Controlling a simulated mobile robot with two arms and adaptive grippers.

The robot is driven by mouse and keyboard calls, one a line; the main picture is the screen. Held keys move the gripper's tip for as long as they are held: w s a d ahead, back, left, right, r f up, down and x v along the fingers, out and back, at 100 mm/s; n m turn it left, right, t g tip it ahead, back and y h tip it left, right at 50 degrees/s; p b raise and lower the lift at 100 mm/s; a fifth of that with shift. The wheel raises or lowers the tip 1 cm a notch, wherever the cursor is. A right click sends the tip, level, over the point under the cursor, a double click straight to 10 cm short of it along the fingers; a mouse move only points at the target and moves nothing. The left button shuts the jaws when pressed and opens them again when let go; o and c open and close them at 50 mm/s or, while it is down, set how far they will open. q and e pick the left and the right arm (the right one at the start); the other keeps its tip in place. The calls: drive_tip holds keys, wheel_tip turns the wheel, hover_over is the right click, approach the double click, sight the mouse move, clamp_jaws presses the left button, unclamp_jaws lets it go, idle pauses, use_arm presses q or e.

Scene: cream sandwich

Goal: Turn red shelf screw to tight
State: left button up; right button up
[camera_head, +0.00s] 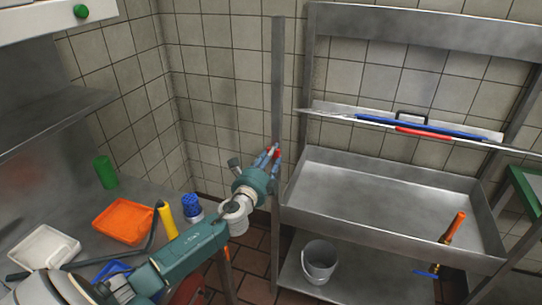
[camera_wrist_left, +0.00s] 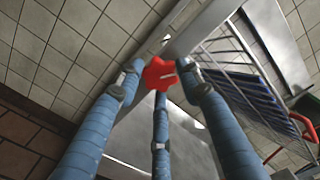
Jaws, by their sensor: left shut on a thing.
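The red shelf screw (camera_wrist_left: 159,74) has a star-shaped knob and sits at the metal upright post (camera_head: 277,90) of the shelf unit. In the left wrist view, the blue fingers of my left gripper (camera_wrist_left: 160,88) close around the knob from several sides. In the head view, my left gripper (camera_head: 271,157) reaches the post, and its fingers mostly hide the screw; only a bit of red shows there. The thread of the screw is hidden. My right gripper is in neither view.
A steel sink basin (camera_head: 375,193) stands right of the post, below a shelf with blue and red-handled items (camera_head: 425,131). A white bucket (camera_head: 319,262) is underneath. The left counter holds an orange tray (camera_head: 123,221), a white tray (camera_head: 42,247) and a green cylinder (camera_head: 105,172).

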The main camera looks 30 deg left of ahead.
use_arm(q)
drive_tip(key=m+p, duration=0.3)
drive_tip(key=m, duration=0.8)
drive_tip(key=shift+m, duration=0.5)
drive_tip(key=o, duration=1.1)
drive_tip(key=shift+o, duration=0.2)
drive_tip(key=v, duration=1.2)
